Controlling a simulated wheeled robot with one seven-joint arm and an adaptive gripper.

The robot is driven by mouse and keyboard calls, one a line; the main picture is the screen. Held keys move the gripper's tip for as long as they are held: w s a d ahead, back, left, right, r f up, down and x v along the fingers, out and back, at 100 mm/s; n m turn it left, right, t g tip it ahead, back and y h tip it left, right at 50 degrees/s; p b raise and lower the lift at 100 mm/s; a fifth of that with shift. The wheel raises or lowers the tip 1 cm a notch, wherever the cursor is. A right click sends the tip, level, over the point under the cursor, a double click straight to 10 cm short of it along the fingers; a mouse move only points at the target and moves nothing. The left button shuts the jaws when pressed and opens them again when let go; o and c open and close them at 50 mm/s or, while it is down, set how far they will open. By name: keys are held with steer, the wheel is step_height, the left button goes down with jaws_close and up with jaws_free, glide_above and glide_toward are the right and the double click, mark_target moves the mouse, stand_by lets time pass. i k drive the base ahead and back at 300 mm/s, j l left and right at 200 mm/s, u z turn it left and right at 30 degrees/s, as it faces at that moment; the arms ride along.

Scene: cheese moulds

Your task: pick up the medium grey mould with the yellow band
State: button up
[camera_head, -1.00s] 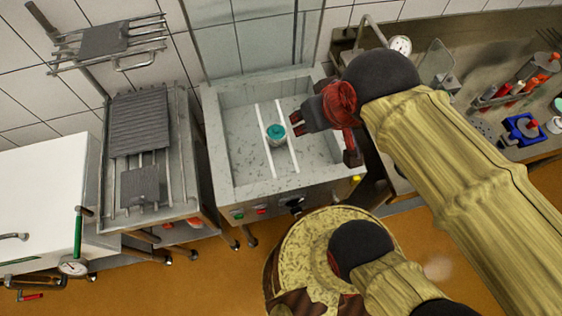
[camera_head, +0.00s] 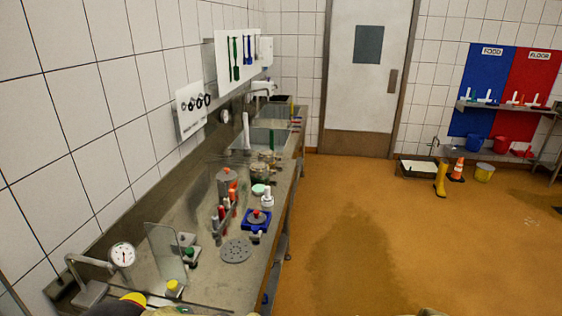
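I cannot make out a medium grey mould with a yellow band for certain. A small yellow-topped item (camera_head: 173,287) is at the counter's near end, too small to name. A dark rounded shape with a yellow edge (camera_head: 118,304) is cut off at the bottom; I cannot tell what it is. My gripper is out of view.
On the counter are a blue holder (camera_head: 257,220), a perforated grey disc (camera_head: 236,250), a clear upright panel (camera_head: 166,255) and a dial gauge (camera_head: 122,255).

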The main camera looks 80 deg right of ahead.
mark_target(268, 156)
steer(key=z, duration=2.55)
steer(key=u, duration=2.75)
steer(key=z, duration=2.75)
steer(key=l+z, duration=0.45)
steer(key=i+j, duration=0.05)
steer(key=j, duration=0.05)
